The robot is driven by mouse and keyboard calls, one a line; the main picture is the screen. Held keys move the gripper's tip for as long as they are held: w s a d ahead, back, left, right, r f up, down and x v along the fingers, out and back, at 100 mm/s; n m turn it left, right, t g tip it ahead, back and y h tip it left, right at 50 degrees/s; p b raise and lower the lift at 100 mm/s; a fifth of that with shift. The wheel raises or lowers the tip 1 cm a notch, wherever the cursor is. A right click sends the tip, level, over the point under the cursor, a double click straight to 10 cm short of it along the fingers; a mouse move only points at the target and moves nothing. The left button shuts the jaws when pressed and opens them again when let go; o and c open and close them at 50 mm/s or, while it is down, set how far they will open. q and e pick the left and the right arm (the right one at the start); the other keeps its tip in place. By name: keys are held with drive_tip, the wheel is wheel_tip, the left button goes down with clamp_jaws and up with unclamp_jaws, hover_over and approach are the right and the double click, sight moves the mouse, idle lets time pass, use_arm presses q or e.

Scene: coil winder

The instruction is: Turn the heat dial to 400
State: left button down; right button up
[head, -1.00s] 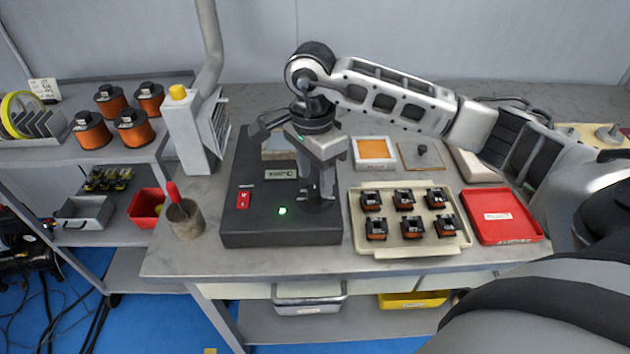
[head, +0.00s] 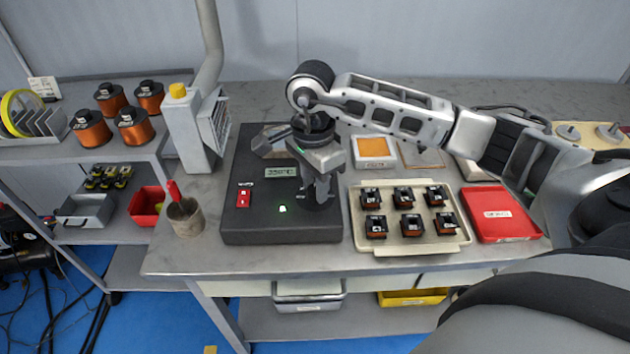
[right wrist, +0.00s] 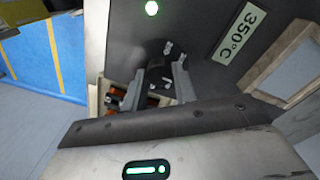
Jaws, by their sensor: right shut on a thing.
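The solder pot unit is a black box (head: 262,222) on the bench with a lit display (head: 282,172). In the right wrist view the display (right wrist: 240,34) reads 350°C. The dark heat dial (right wrist: 160,76) is on the top face with small white marks around it. My right gripper (head: 321,196) points down over the dial. Its fingers (right wrist: 158,90) are shut on the dial, one on each side, and hide much of it. A green light (head: 283,209) glows on the box. My left gripper is not in view.
A red switch (head: 243,198) is on the box's left. A cream tray (head: 408,247) with several small coils stands close on the right, then a red tray (head: 503,228). A cup with a red-handled tool (head: 186,218) stands left.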

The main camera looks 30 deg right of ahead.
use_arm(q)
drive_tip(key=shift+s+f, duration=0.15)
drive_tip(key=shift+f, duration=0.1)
use_arm(e)
drive_tip(key=shift+m, duration=0.4)
drive_tip(key=shift+m+b, duration=0.3)
drive_tip(key=shift+b, duration=0.05)
drive_tip(key=m+b, duration=0.1)
drive_tip(key=m, duration=0.2)
drive_tip(key=shift+m, duration=0.4)
drive_tip(key=shift+m+b, duration=0.55)
drive_tip(key=shift+m, duration=0.45)
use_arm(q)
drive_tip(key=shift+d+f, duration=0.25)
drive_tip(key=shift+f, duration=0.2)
use_arm(e)
drive_tip(key=shift+m, duration=0.6)
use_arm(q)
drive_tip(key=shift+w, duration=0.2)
use_arm(e)
drive_tip(key=shift+m, duration=0.3)
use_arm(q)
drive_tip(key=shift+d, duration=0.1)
use_arm(e)
drive_tip(key=o, duration=1)
